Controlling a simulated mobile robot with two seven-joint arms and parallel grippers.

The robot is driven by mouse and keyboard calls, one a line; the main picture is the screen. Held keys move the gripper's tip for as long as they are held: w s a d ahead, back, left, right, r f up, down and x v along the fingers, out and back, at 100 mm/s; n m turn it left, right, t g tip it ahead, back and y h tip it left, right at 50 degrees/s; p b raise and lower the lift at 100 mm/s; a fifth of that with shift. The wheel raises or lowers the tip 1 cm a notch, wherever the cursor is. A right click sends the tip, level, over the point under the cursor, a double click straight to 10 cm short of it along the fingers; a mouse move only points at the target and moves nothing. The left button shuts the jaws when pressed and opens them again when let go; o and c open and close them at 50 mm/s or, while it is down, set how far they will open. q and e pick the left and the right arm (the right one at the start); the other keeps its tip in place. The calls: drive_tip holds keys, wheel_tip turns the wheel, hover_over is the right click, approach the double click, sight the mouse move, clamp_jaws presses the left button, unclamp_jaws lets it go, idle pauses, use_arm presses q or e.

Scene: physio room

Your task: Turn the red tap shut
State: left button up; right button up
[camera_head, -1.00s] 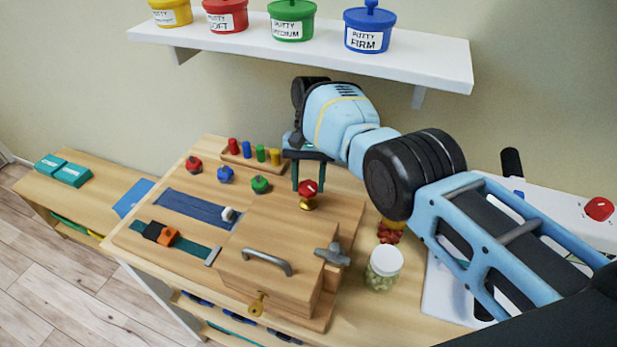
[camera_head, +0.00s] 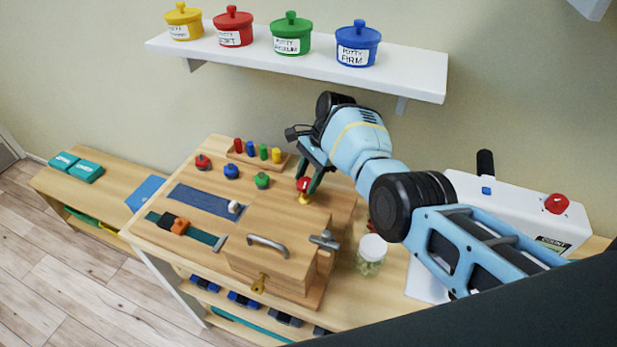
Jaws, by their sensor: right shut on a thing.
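The red tap (camera_head: 304,184) has a red handle on a brass-coloured stem and stands at the back right of the wooden activity board (camera_head: 340,219). My right gripper (camera_head: 307,179) comes down from above and behind, with its dark green fingers around the red handle. It is shut on the handle, which the fingers partly cover. How far the tap is turned cannot be told. My left gripper is not in view.
Red, blue and green knobs (camera_head: 231,172) and a peg rack (camera_head: 257,158) stand to the left. A wooden box with a grey handle (camera_head: 268,244) is in front. A lidded jar (camera_head: 371,254) stands to the right. A shelf (camera_head: 300,65) with putty tubs hangs behind.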

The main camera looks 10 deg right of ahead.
drive_tip(key=shift+r+m+t, duration=0.1)
drive_tip(key=shift+m+t, duration=0.3)
drive_tip(key=shift+m, duration=0.3)
drive_tip(key=o, duration=1)
